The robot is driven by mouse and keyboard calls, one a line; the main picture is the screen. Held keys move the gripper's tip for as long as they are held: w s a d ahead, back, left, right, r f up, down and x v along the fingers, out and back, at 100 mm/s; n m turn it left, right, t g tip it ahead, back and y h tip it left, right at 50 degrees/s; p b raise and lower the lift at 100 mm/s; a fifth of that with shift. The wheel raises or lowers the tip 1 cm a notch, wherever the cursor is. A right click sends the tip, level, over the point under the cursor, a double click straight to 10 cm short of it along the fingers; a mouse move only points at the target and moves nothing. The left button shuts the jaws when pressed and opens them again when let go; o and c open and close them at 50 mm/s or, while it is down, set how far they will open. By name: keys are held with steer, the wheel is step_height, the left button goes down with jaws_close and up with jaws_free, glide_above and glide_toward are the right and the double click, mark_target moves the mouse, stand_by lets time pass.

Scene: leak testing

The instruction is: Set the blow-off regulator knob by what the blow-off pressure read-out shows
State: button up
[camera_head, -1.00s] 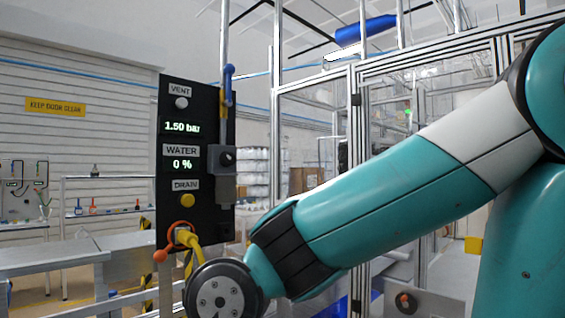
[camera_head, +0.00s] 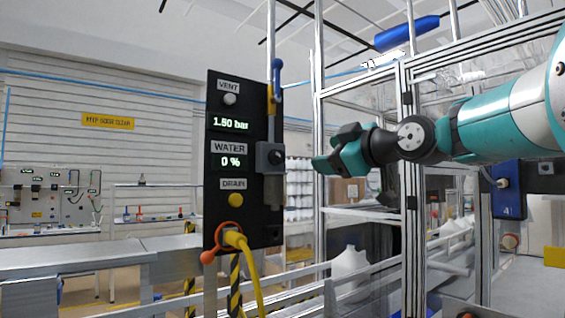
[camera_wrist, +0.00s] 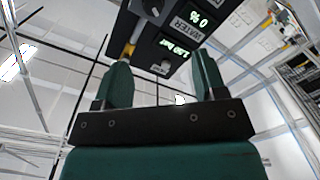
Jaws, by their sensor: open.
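A black panel (camera_head: 213,180) hangs upright left of centre. Its upper read-out (camera_head: 230,123) shows 1.50 bar in green, and it also shows upside down in the wrist view (camera_wrist: 176,52). The lower read-out (camera_head: 231,161) shows 0 %. A grey regulator body on the panel's right edge carries a black knob (camera_head: 275,157), which also shows at the top of the wrist view (camera_wrist: 153,8). No label on this knob is legible. My gripper (camera_head: 322,150) is right of the panel, apart from it, its fingers pointing left. In the wrist view its fingers (camera_wrist: 163,78) are spread and empty.
The panel also has a white VENT button (camera_head: 229,99), a yellow DRAIN button (camera_head: 236,200), an orange-handled valve (camera_head: 208,257) and a yellow hose (camera_head: 249,270). A blue-handled valve (camera_head: 277,75) stands above the knob. An aluminium-framed enclosure (camera_head: 407,200) stands close to my arm.

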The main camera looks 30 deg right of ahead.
steer(key=p, duration=0.8)
glide_toward(281, 157)
steer(key=w, duration=0.8)
steer(key=shift+w+a, duration=0.3)
steer(key=shift+a, duration=0.05)
steer(key=shift+w+f, duration=0.1)
steer(key=shift+w, duration=0.25)
steer(key=shift+c, duration=0.3)
steer(key=c, duration=0.9)
